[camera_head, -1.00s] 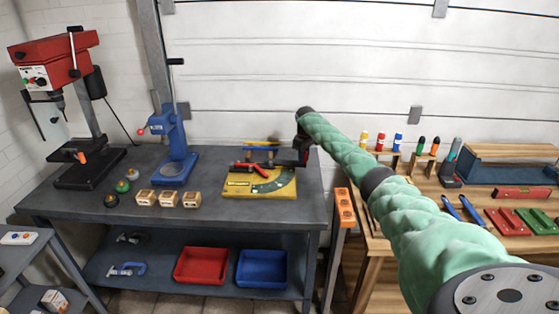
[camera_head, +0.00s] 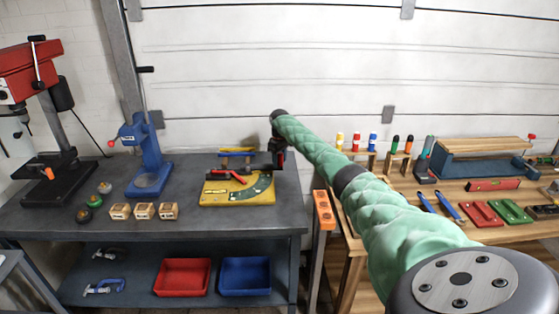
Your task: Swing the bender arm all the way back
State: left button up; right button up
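The bender sits on the right part of the grey workbench. It has a yellow base plate (camera_head: 225,197) with a dark green curved scale (camera_head: 262,188). Its red bender arm (camera_head: 228,174) lies across the plate, pointing left and right in the picture; its exact angle is hard to read. My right gripper (camera_head: 279,160) hangs at the bender's right rear edge, at the end of my green-sleeved arm. A gap seems to show between it and the red arm. Its fingers are small and dark, and I cannot tell their opening. My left gripper is out of view.
A blue press (camera_head: 148,160) and a red drill press (camera_head: 50,130) stand left on the workbench (camera_head: 190,225). Wooden blocks (camera_head: 144,211) lie before them. An orange-topped post (camera_head: 323,210) and a wooden bench (camera_head: 400,205) with tools stand right.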

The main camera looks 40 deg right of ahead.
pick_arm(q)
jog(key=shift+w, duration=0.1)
pick_arm(e)
jog(key=shift+s+r, duration=0.1)
jog(key=shift+r, duration=0.05)
jog(key=shift+r, duration=0.2)
notch_tip(320, 180, up, 6)
jog(key=b, duration=0.2)
jog(key=shift+b, duration=0.4)
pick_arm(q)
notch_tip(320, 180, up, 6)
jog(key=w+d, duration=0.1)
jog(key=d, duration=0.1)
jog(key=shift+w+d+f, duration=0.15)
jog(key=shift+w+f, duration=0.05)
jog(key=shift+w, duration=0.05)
pick_arm(e)
jog(key=shift+r, duration=0.55)
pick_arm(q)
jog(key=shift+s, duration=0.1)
pick_arm(e)
jog(key=shift+f, duration=0.1)
